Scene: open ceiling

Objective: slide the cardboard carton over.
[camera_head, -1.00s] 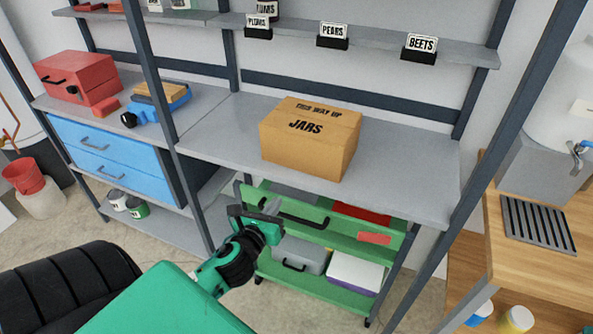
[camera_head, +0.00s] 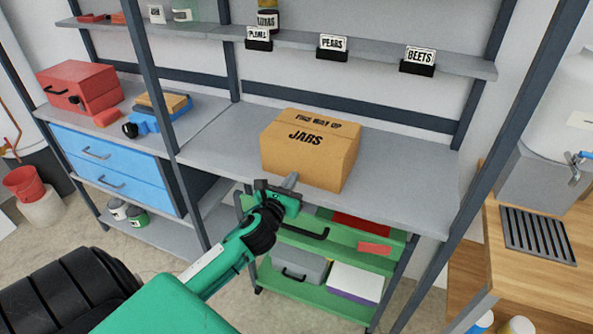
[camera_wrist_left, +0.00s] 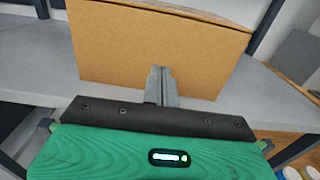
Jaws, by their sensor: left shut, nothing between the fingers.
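The cardboard carton (camera_head: 310,150), marked "JARS" and "THIS WAY UP", stands upright on the grey shelf (camera_head: 408,190), near its middle. My left gripper (camera_head: 291,180) is shut and empty, its fingertips low in front of the carton's front face. In the left wrist view the shut fingers (camera_wrist_left: 161,84) point at the plain carton face (camera_wrist_left: 120,55), overlapping its lower edge. I cannot tell whether they touch it. My right gripper is not in view.
Left on the shelving are a red toolbox (camera_head: 75,86), a blue tool (camera_head: 148,120) and blue drawers (camera_head: 110,165). A dark post (camera_head: 165,120) stands left of the carton. A green cart (camera_head: 320,297) is below. The shelf is clear on both sides of the carton.

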